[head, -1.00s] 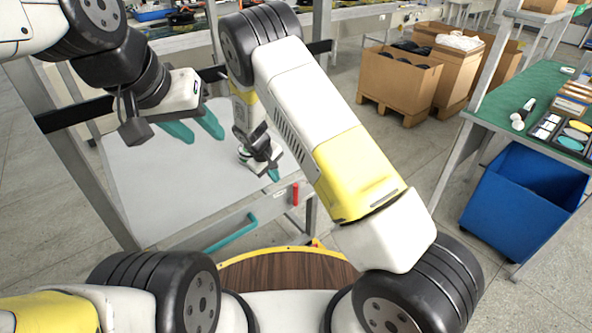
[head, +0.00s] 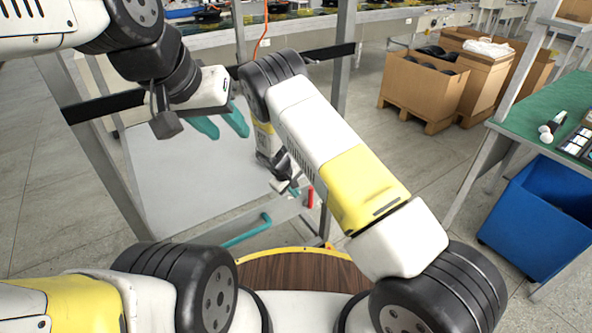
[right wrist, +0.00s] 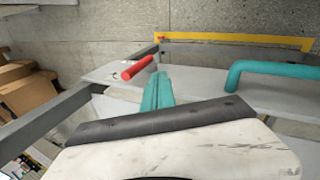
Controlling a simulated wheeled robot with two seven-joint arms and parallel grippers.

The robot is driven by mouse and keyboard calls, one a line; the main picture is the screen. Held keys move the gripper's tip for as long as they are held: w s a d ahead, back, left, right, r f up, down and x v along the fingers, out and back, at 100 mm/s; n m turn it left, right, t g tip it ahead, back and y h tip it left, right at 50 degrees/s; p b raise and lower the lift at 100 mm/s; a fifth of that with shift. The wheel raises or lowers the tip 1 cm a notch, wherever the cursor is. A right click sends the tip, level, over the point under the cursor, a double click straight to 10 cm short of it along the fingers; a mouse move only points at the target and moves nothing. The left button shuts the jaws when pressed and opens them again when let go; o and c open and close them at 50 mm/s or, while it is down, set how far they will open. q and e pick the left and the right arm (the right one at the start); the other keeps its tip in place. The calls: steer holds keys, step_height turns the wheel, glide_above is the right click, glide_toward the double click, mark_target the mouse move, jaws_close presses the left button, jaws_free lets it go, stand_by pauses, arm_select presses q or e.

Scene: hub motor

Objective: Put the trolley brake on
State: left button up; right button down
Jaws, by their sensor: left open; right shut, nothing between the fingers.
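The trolley has a pale grey deck (head: 165,190), a teal push handle (head: 247,231) and a short red brake lever (head: 310,197) on its near edge bar. In the right wrist view the red lever (right wrist: 138,67) points slantwise, left of the teal handle (right wrist: 275,72). My right gripper (head: 293,189) is shut and empty, just left of the lever in the head view. Its teal fingertips (right wrist: 157,80) show just right of the lever in the wrist view; I cannot tell whether they touch. My left gripper (head: 220,124) is open and empty above the deck's far part.
Trolley posts and a dark crossbar (head: 105,106) stand around the deck. A green-topped bench (head: 535,115) with a blue bin (head: 540,215) beneath is on the right. Cardboard boxes (head: 422,85) stand behind. Floor between boxes and trolley is clear.

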steer(key=shift+w+d+f, duration=1.05)
steer(key=shift+w+f, duration=0.1)
steer(key=shift+f, duration=0.1)
steer(key=shift+w+d+f, duration=1)
steer(key=shift+w+f, duration=0.1)
steer(key=shift+f, duration=0.15)
